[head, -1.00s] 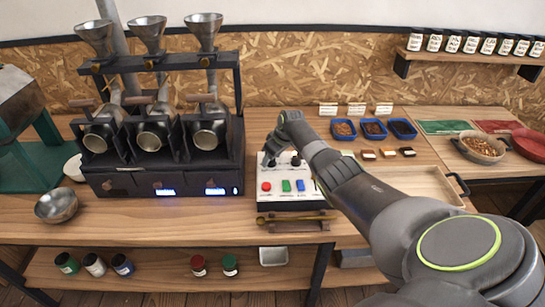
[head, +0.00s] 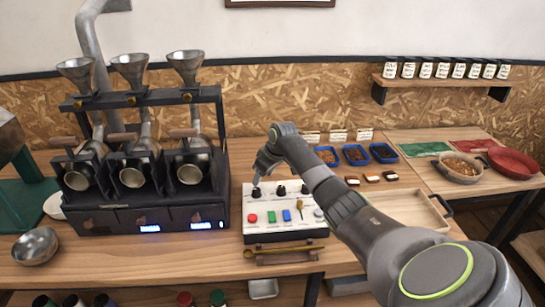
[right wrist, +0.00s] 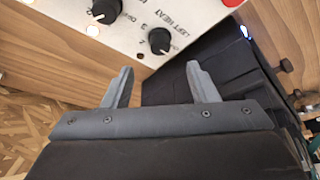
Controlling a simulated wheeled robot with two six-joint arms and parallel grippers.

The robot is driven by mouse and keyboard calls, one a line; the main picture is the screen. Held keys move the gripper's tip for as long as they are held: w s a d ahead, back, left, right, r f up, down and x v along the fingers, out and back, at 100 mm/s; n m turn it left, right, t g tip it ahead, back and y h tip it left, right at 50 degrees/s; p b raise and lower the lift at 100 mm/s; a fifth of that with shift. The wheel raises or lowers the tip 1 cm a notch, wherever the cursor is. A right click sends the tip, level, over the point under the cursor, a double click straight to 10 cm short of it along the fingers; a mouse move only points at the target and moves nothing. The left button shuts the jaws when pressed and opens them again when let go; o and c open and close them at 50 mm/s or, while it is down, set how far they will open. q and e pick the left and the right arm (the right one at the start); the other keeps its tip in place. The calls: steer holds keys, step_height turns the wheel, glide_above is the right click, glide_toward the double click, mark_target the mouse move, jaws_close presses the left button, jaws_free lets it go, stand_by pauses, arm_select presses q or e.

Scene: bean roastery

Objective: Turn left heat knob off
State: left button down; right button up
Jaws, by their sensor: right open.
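The left heat knob (right wrist: 160,40) is a black round knob with a pale pointer line, beside the printed words "LEFT HEAT" in the right wrist view. It sits on a white control panel (head: 287,238) on the wooden bench. In the head view the left knob (head: 256,192) is at the panel's back left. My right gripper (head: 258,179) is above that knob. In the right wrist view the right gripper (right wrist: 161,76) is open and empty, its fingers apart, the knob beyond the gap between them and not gripped. My left gripper is not in view.
More black knobs (head: 281,190), a red button (head: 253,218), a green button (head: 271,216) and a blue button (head: 286,215) share the panel. A dark three-drum roaster (head: 150,219) stands close on the left. A brass scoop (head: 283,250) lies in front. Blue trays (head: 355,154) are behind right.

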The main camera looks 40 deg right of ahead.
steer(key=a+b+v, duration=0.1)
steer(key=v, duration=0.8)
steer(key=shift+d+r, duration=0.2)
steer(key=shift+d, duration=0.3)
